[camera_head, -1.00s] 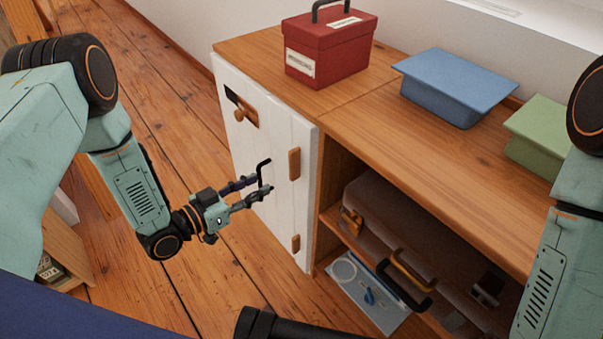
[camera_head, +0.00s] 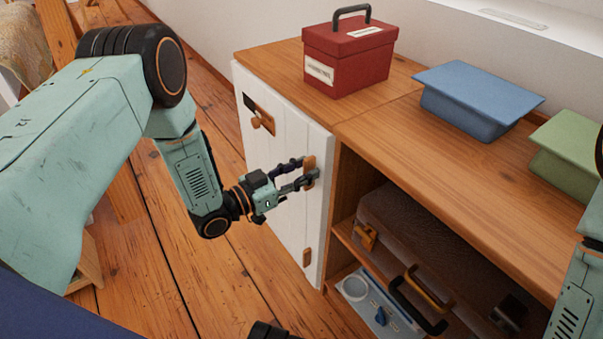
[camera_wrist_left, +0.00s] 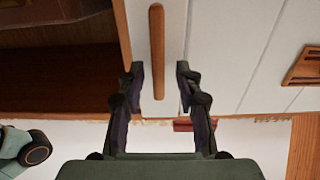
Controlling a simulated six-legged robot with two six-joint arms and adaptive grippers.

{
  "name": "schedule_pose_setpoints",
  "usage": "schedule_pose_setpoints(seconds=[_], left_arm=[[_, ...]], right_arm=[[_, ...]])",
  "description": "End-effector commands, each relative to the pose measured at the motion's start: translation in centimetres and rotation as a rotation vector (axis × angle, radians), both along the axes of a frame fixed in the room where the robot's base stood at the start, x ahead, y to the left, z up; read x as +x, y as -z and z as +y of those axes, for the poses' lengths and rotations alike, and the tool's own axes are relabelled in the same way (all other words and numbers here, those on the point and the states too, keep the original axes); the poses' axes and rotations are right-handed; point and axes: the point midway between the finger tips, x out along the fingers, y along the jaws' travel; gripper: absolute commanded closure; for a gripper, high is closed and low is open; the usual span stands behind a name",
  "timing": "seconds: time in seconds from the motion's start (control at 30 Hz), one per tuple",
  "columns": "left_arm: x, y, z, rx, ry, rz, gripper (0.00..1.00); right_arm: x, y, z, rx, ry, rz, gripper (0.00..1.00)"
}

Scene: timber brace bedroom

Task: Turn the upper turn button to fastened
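The upper turn button (camera_head: 309,171) is a wooden bar standing upright near the right edge of the white door (camera_head: 287,205). It also shows upright in the left wrist view (camera_wrist_left: 157,50). My left gripper (camera_head: 300,177) is at this button. In the left wrist view, its dark fingers (camera_wrist_left: 160,80) are apart, one on each side of the button's end, with gaps visible beside the wood. The lower turn button (camera_head: 307,257) is upright near the door's bottom. My right arm shows at the right edge, but its gripper is out of view.
A red box (camera_head: 350,58), a blue lidded box (camera_head: 470,105) and a green one (camera_head: 570,150) stand on the cabinet top (camera_head: 415,135). A brown case (camera_head: 430,240) fills the open shelf beside the door.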

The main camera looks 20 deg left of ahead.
Motion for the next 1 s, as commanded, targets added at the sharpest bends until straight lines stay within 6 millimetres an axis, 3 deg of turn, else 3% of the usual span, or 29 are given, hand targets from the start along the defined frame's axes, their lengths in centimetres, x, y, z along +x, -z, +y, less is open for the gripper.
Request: schedule_pose_setpoints(seconds=[0.2, 0.6, 1.0], left_arm=[[-0.07, -0.04, -0.11, -0.001, 0.000, 0.001, 0.67], [-0.08, -0.01, -0.07, 0.000, 0.000, 0.001, 1.00], [-0.09, 0.00, -0.03, -0.009, -0.001, 0.008, 1.00]], right_arm=[[0.00, -0.04, 0.00, 0.000, 0.000, 0.000, 0.60], [0.00, -0.04, 0.00, 0.000, 0.000, 0.000, 0.60], [0.00, -0.07, 0.00, 0.000, 0.000, 0.000, 0.60]])
